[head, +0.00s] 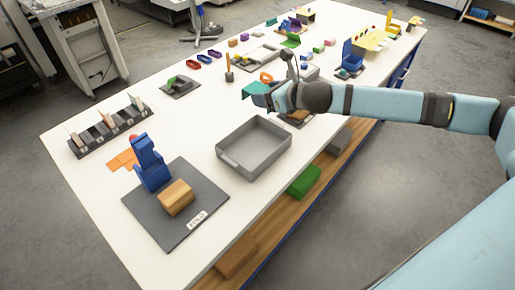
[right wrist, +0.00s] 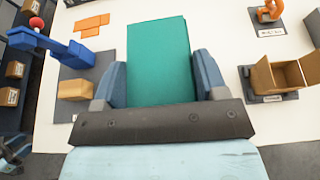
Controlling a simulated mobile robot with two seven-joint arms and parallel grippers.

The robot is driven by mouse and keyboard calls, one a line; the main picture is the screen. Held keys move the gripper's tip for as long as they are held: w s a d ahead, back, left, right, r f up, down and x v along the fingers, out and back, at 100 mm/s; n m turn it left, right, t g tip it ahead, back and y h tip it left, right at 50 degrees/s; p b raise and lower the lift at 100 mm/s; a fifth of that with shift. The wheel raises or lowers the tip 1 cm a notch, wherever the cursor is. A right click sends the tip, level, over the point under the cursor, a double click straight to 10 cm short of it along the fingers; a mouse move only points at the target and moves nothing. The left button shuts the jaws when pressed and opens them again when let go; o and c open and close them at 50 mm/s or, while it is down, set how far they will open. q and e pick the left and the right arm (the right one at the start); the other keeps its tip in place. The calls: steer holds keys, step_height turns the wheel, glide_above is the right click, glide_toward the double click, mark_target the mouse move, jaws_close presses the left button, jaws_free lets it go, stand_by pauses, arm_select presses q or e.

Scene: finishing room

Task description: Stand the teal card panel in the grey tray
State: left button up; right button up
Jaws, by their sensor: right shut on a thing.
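The teal card panel (head: 256,88) is in my right gripper (head: 268,95) in the head view, held above the white table beyond the grey tray. In the right wrist view the panel (right wrist: 158,55) extends out between the two blue fingers of the gripper (right wrist: 160,72). The grey tray (head: 234,163) is an empty, shallow open box near the table's front edge. The tray does not show in the right wrist view, where the panel covers the middle.
Left of the tray, a dark mat (head: 181,232) holds a blue fixture (head: 150,165) and a wooden block (head: 175,198). A card rack (head: 109,128) stands at the far left. Orange sheets (head: 122,159) lie near it. An open cardboard box (right wrist: 278,75) shows right in the wrist view.

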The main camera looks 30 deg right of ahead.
step_height(320, 180, down, 20)
steer(key=shift+r, duration=0.25)
steer(key=shift+f, duration=0.1)
